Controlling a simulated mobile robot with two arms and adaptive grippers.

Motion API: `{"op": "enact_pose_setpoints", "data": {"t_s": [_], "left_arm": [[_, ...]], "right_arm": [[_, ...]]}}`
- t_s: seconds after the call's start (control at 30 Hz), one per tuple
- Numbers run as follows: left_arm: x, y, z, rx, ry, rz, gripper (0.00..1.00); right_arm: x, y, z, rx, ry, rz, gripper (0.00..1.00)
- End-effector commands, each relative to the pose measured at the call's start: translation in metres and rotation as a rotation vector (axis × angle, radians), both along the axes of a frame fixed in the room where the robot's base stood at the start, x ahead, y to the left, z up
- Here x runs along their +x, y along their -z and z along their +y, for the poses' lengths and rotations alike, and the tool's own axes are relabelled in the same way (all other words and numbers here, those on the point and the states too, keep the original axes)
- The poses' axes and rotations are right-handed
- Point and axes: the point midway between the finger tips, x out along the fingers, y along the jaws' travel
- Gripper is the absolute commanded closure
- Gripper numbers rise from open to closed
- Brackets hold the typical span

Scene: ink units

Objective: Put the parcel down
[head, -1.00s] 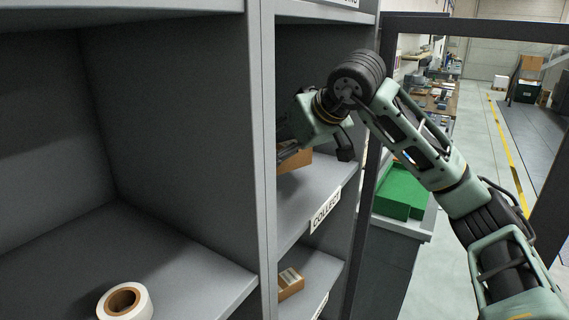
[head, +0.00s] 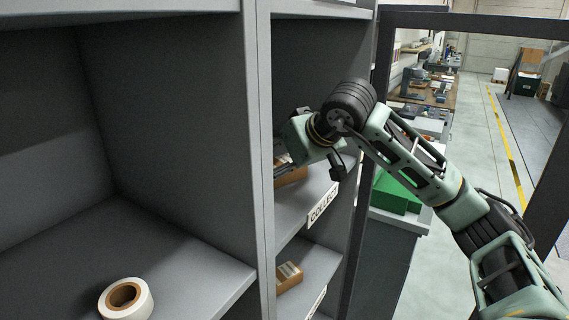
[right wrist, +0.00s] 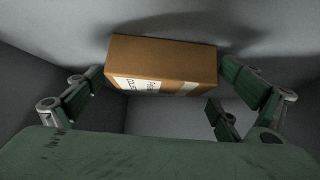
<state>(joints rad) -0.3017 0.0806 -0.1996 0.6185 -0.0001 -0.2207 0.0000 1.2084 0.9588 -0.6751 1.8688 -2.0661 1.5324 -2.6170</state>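The parcel is a brown cardboard box with a white label. It fills the upper middle of the right wrist view (right wrist: 165,62). My right gripper (right wrist: 162,75) has its green-padded fingers against the box's two ends. In the head view the right gripper (head: 284,166) reaches into the bay above the COLLECT shelf (head: 297,212). A part of the parcel (head: 292,175) shows below it, low over that shelf. I cannot tell whether the parcel's underside touches the shelf. My left gripper is not in view.
Another brown box (head: 288,276) lies on the shelf below. A green box (head: 392,192) sits on a cabinet to the right of the shelving.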

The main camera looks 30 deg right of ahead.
Motion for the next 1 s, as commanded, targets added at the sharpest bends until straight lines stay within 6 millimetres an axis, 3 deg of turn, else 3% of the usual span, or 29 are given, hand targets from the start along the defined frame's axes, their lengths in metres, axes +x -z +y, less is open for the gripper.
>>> {"op": "enact_pose_setpoints", "data": {"t_s": [0.47,1.0], "left_arm": [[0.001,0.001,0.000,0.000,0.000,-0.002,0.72],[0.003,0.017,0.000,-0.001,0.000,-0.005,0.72]], "right_arm": [[-0.004,-0.007,-0.001,0.000,0.000,-0.002,0.00],[-0.075,-0.079,-0.011,0.000,0.001,-0.003,0.00]]}}
